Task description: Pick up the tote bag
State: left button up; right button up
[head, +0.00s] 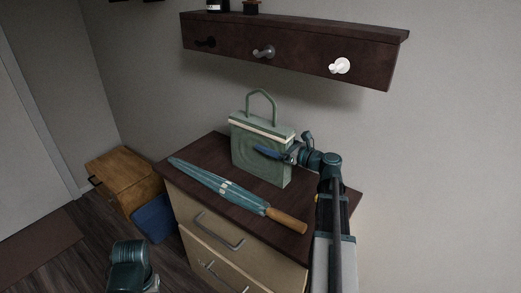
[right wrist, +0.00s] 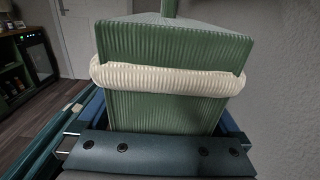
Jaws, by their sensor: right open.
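The green tote bag (head: 261,151) stands upright on the dark top of the cabinet, its loop handle raised and a cream band near its top. In the right wrist view, the ribbed narrow side of the bag (right wrist: 165,110) and its cream band fill the middle. The jaws are open, with the bag's edge between the fingers; the far finger is mostly hidden. Part of my left arm shows at the lower left; its fingers are not visible.
A closed teal umbrella (head: 220,186) with a wooden handle lies along the front of the cabinet top (head: 207,149). A wall shelf with pegs (head: 290,50) hangs above. A wooden box (head: 125,177) and a blue object (head: 154,218) are on the floor at left.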

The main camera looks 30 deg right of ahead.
jog(key=c, duration=1.4)
jog(key=shift+c, duration=0.2)
